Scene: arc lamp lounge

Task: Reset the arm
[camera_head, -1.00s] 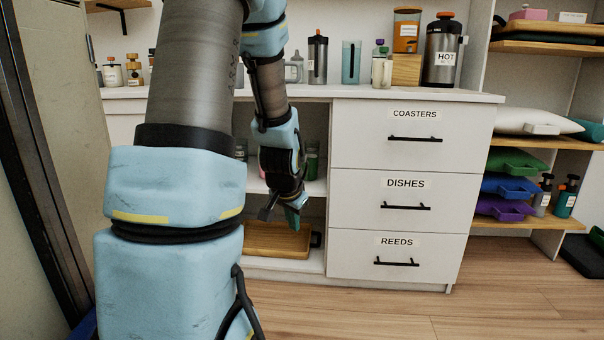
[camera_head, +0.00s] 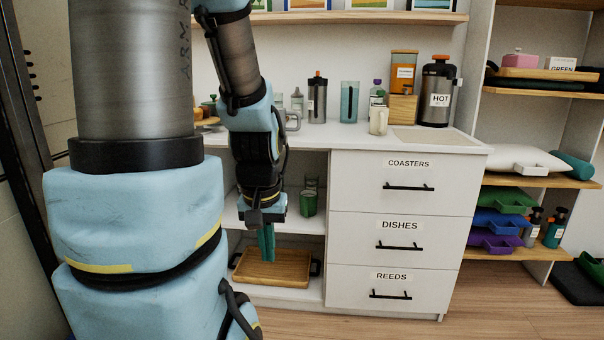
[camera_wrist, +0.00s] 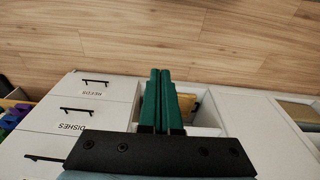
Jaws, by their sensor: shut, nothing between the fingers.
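My gripper (camera_head: 267,242) points straight down in front of the open shelf unit, left of the drawers. Its green fingers are shut with nothing between them. In the wrist view the fingers (camera_wrist: 161,102) lie side by side, pointing toward the floor beyond the shelf. My arm's light blue and grey links fill the left of the head view and hide part of the counter and shelves.
A wooden tray (camera_head: 272,270) with black handles lies on the bottom shelf, behind and below my gripper. A green glass (camera_head: 308,203) stands on the middle shelf. The COASTERS, DISHES and REEDS drawers (camera_head: 395,236) are shut.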

